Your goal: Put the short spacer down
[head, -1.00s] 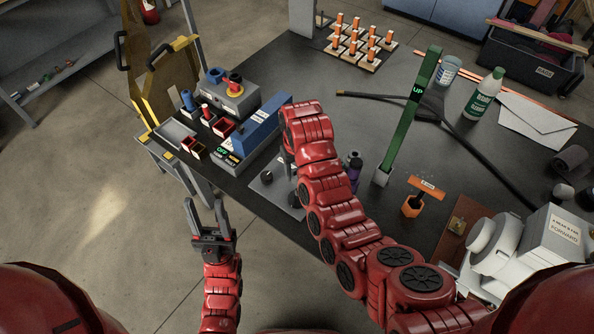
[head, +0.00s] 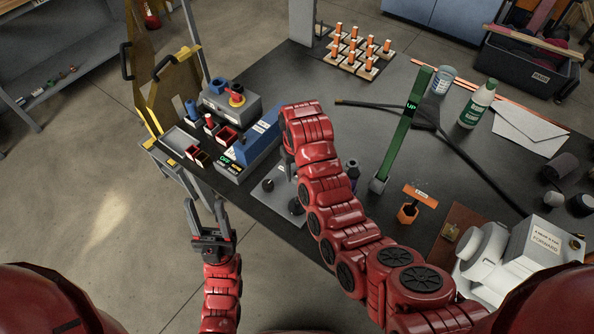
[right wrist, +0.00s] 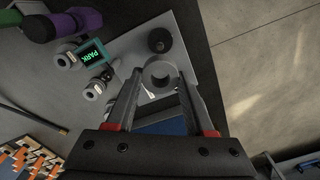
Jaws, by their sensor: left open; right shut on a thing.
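The short spacer appears to be the grey ring (right wrist: 161,72) in the right wrist view. My right gripper (right wrist: 160,82) is shut on it, one finger on each side. The ring is over a light grey plate (right wrist: 188,62), near a black knob (right wrist: 159,40); I cannot tell whether it touches the plate. In the head view, the plate (head: 265,200) lies at the table's front edge, and my right arm hides the spacer and right gripper. My left gripper (head: 206,206) is open and empty, in front of the table edge.
A blue box (head: 262,136) and small bins stand left of the plate. A green post marked UP (head: 402,135) and an orange holder (head: 408,212) stand to the right. In the right wrist view, a PARK display (right wrist: 93,53) and metal fittings (right wrist: 95,92) are left of the plate.

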